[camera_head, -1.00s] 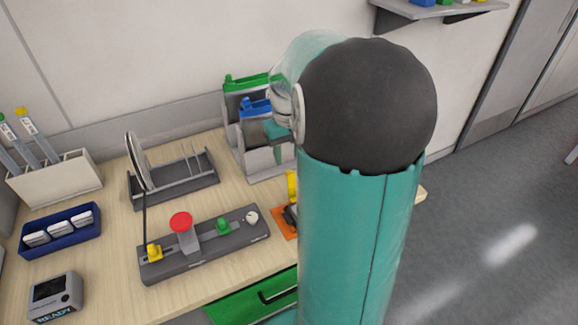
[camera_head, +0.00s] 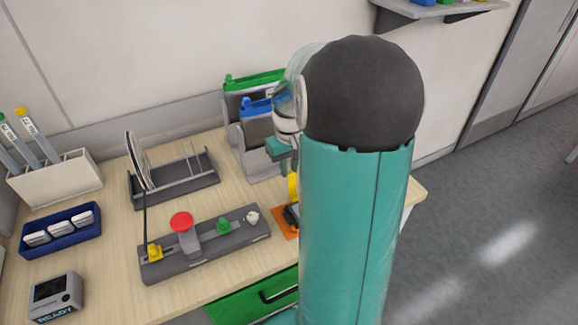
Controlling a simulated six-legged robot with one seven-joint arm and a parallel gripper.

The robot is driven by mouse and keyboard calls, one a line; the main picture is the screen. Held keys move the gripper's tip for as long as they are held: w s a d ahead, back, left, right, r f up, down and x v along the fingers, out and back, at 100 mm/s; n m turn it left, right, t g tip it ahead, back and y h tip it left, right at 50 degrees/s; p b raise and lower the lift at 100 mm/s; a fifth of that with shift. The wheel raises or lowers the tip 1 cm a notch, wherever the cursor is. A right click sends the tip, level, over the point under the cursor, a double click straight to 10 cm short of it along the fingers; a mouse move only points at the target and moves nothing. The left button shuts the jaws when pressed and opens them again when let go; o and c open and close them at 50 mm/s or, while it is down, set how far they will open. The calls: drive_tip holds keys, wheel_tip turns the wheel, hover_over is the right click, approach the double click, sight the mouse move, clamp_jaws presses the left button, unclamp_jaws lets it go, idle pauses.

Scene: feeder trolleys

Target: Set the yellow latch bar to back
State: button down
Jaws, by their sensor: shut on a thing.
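The yellow latch bar (camera_head: 293,187) stands up from a dark fixture on an orange base (camera_head: 284,222) at the right of the bench, partly hidden by my arm. My gripper (camera_head: 289,168) is at the bar's upper end, shut on it. My arm hides most of the fingers and the right side of the fixture.
A grey panel (camera_head: 205,262) left of the fixture carries a red button, a green knob, a white knob and a yellow slider. Blue and green-topped holders (camera_head: 257,165) stand behind. A wire rack (camera_head: 185,188) stands back left. A green drawer (camera_head: 245,305) is below the front edge.

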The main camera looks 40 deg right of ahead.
drive_tip(key=shift+s, duration=0.1)
drive_tip(key=shift+s+a+r, duration=0.1)
drive_tip(key=shift+s+r, duration=0.1)
drive_tip(key=shift+s, duration=0.05)
drive_tip(key=shift+s+f, duration=0.1)
drive_tip(key=shift+s, duration=0.05)
idle(0.4)
